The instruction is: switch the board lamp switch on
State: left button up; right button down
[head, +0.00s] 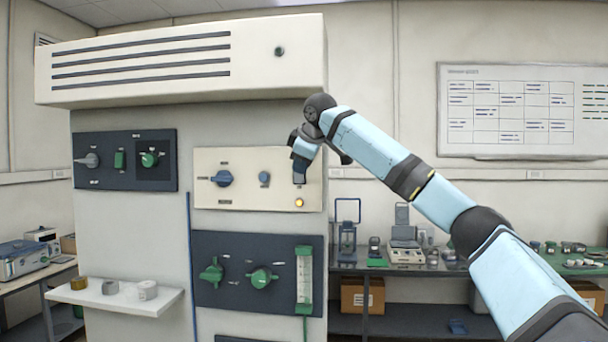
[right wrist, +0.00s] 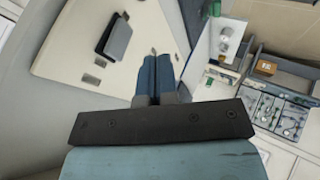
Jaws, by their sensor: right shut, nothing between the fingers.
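The cream panel (head: 240,160) on the tall cabinet carries a blue rotary knob (head: 221,178), a smaller round blue control (head: 264,179) and a small lamp (head: 299,203) that glows amber. My right gripper (head: 300,178) is shut and empty in front of the panel's right part, just above the lamp. It covers whatever lies behind it there, so I cannot make out the board lamp switch or its position. In the right wrist view the closed blue fingers (right wrist: 157,62) point at the cream panel (right wrist: 75,50) near its edge. Contact cannot be told. My left gripper is not in view.
A dark panel (head: 125,160) is at the upper left, and another with green valves (head: 263,277) is below. A vented hood (head: 185,65) juts out above. A small shelf (head: 115,300) sticks out at lower left. A bench with instruments (head: 405,255) stands behind my right arm.

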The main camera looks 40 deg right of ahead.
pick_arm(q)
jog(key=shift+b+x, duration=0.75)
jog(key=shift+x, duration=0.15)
pick_arm(e)
jog(key=v, duration=0.6)
jog(key=shift+s+a+f, duration=0.1)
jog(key=shift+a+f, duration=0.05)
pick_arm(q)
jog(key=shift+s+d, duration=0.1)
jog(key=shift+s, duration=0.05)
